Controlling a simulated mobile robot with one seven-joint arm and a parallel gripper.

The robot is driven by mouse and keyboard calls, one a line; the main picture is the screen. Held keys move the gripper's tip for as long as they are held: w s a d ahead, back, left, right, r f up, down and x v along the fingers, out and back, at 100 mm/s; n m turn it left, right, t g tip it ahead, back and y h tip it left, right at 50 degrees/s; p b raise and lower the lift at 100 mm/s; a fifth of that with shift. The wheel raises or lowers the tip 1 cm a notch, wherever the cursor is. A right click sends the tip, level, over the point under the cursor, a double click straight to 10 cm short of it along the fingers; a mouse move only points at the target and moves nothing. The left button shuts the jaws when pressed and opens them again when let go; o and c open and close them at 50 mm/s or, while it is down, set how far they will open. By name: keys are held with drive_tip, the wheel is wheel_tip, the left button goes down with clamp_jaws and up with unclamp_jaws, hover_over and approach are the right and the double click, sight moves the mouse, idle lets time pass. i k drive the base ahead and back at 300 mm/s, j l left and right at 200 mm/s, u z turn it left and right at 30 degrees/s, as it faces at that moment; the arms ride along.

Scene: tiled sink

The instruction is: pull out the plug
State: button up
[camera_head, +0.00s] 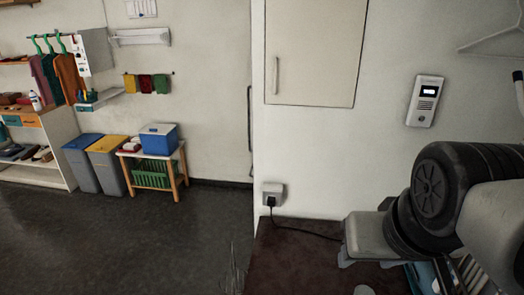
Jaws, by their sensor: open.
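The black plug (271,201) sits in the lower part of a pale wall socket (272,188), low on the wall just above the dark red-brown surface. Its black cable (305,231) runs right across that surface and passes out of sight behind my arm. My gripper (354,276) is at the lower right, to the right of the plug and nearer the camera, well apart from it. Its pale fingers show only in part below the grey hand; they are open, and I see nothing between them.
The dark surface (285,262) is clear between plug and gripper. A wall cabinet (312,50) hangs above, and an intercom (424,101) is at right. Bluish items (424,277) lie partly hidden under my arm. Bins (108,163) and a small table (182,172) stand far left.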

sight(271, 201)
drive_tip(key=u, duration=0.35)
drive_tip(key=k+j+z, duration=0.1)
drive_tip(key=j, duration=0.3)
drive_tip(key=k+j+z, duration=0.15)
drive_tip(key=j, duration=0.2)
drive_tip(key=k+j+z, duration=0.1)
drive_tip(key=j, duration=0.25)
drive_tip(key=j+z, duration=0.3)
drive_tip(key=j, duration=0.25)
drive_tip(key=k+j+z, duration=0.25)
drive_tip(key=j, duration=0.3)
drive_tip(key=i+j+z, duration=0.15)
drive_tip(key=j+z, duration=0.2)
drive_tip(key=j, duration=0.15)
drive_tip(key=j+z, duration=0.35)
drive_tip(key=j, duration=0.2)
drive_tip(key=i+j+z, duration=0.25)
drive_tip(key=i+j, duration=0.15)
drive_tip(key=j, duration=0.2)
drive_tip(key=i+j+z, duration=0.15)
drive_tip(key=j, duration=0.2)
